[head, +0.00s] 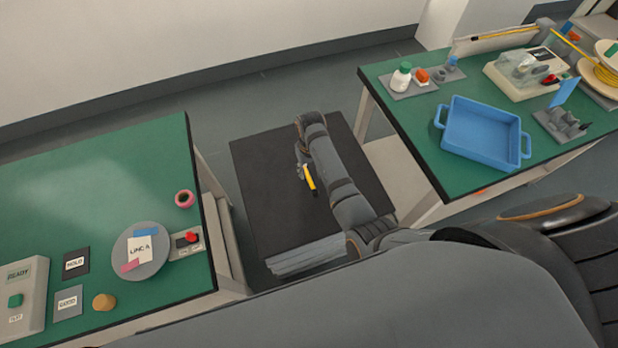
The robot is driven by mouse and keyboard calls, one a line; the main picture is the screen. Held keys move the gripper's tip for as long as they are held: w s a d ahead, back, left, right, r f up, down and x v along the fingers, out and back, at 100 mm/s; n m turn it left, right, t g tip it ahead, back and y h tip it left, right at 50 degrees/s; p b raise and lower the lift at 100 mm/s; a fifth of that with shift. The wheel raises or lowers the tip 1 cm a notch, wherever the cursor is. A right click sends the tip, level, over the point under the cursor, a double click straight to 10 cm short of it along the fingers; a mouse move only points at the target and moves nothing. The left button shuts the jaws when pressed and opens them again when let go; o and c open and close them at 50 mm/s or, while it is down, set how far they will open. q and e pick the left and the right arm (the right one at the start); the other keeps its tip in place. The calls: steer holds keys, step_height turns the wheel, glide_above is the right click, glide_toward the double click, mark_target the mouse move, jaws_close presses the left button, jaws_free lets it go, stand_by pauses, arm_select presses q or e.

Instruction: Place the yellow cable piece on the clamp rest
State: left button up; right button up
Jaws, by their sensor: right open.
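My right arm reaches over a low black-topped stand in the middle of the head view. My right gripper (304,173) is small in the picture, points down over the black top, and is open. A short yellow piece (310,178), which looks like the cable piece, shows right beside its fingers. I cannot tell whether it touches them or lies on the black top. A grey fixture (562,124) on the right table may be the clamp rest, but I cannot tell for sure. My left gripper is not in view.
The black top (265,205) is otherwise bare. The right green table holds a blue tray (482,132), a white-capped bottle (401,77), a pale machine (525,72) and a yellow cable spool (603,75). The left green table (100,190) holds a round grey disc (140,251) and labelled cards.

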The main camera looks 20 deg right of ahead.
mark_target(310, 179)
steer(key=shift+w+d+f, duration=0.15)
steer(key=shift+f, duration=0.15)
steer(key=shift+w+d+f, duration=0.15)
steer(key=shift+f, duration=0.15)
steer(key=f, duration=0.3)
steer(key=shift+s+a+f, duration=0.2)
steer(key=shift+a+f, duration=0.1)
steer(key=shift+f, duration=0.45)
steer(key=shift+w+f, duration=0.1)
steer(key=shift+f, duration=0.05)
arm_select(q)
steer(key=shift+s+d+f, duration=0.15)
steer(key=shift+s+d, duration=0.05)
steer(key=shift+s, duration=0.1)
arm_select(e)
jaws_close()
